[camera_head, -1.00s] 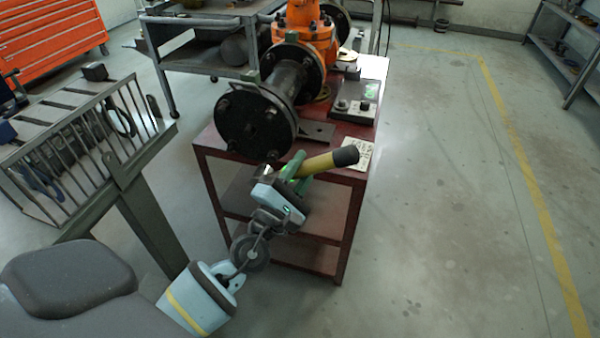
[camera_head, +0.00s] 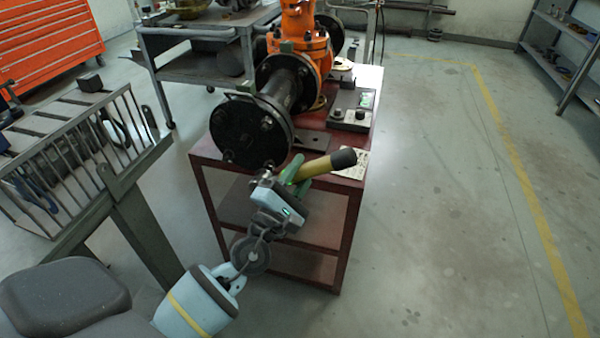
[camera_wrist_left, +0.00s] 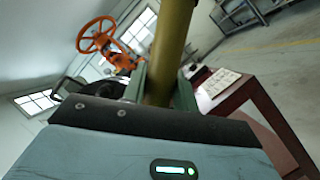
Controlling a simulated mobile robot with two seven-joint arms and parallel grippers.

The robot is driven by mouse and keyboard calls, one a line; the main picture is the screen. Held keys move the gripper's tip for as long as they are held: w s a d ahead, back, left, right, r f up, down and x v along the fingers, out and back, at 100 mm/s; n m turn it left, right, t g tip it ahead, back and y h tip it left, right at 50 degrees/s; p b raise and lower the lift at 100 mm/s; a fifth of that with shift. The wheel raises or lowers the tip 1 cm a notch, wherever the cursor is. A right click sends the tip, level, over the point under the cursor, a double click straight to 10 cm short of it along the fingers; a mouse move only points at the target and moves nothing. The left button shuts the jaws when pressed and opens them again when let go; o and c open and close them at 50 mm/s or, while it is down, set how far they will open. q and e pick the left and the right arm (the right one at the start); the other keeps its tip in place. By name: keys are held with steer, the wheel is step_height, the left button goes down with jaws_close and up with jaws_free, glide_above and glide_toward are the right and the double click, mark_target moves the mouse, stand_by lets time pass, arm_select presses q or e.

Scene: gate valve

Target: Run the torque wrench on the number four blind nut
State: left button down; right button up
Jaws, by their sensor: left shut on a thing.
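The torque wrench (camera_head: 318,168) has a yellow-brown shaft and a black end pointing right. My left gripper (camera_head: 292,178) is shut on it, just in front of and below the round black blind flange (camera_head: 248,132). The wrench shaft also shows in the left wrist view (camera_wrist_left: 171,45) between the green fingers. Dark nuts sit around the flange face, one at its upper left (camera_head: 220,117). No nut numbers are legible. The wrench's working end is by the flange's lower right edge, partly hidden by my gripper; I cannot tell whether it touches a nut. My right gripper is out of view.
The flange belongs to an orange valve (camera_head: 300,45) on a dark red table (camera_head: 325,190). A small device (camera_head: 350,110) and a paper card (camera_head: 350,164) lie at the table's right. A slatted rack (camera_head: 85,150) stands at left. The floor at right is clear.

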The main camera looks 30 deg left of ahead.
arm_select(q)
steer(key=shift+w+a+r, duration=0.15)
steer(key=shift+w+a, duration=0.05)
steer(key=shift+w, duration=0.3)
steer(key=shift+w+a, duration=0.1)
steer(key=shift+w, duration=0.5)
steer(key=shift+w+b, duration=0.25)
steer(key=shift+b, duration=0.05)
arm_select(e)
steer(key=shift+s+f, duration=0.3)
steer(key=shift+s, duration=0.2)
arm_select(q)
steer(key=shift+w+a, duration=0.1)
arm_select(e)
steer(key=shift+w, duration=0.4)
arm_select(q)
steer(key=shift+w, duration=0.2)
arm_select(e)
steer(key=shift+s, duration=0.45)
arm_select(q)
steer(key=shift+w+a, duration=0.1)
steer(key=shift+w, duration=0.05)
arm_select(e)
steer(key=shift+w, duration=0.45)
arm_select(q)
steer(key=shift+w, duration=0.25)
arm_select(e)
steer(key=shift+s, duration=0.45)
